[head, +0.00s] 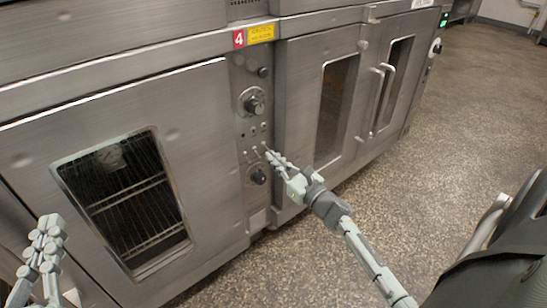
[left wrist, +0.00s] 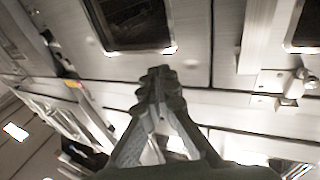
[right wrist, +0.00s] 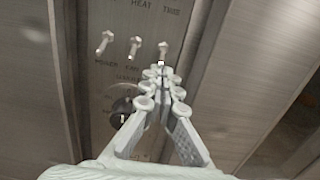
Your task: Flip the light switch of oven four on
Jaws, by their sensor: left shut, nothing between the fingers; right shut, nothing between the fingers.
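Oven four has a red number 4 label (head: 239,39) above its control panel (head: 241,90). In the right wrist view the panel carries a row of three toggle switches: left (right wrist: 104,42), middle (right wrist: 135,47) and right (right wrist: 163,48). Lettering under the left and middle ones reads like POWER and FAN. The right one's label is hidden behind my fingertips, and I cannot tell its on or off position. My right gripper (head: 268,152) is shut and empty, its tips (right wrist: 162,72) just below the right switch; contact is unclear. My left gripper (head: 48,225) is shut and empty before the oven door.
A dark knob (right wrist: 123,107) is below the switches, partly behind my right fingers. The oven door (head: 120,100) with its window is left of the panel. Another oven with door handles (head: 383,95) is to the right. Open speckled floor (head: 440,150) lies at right.

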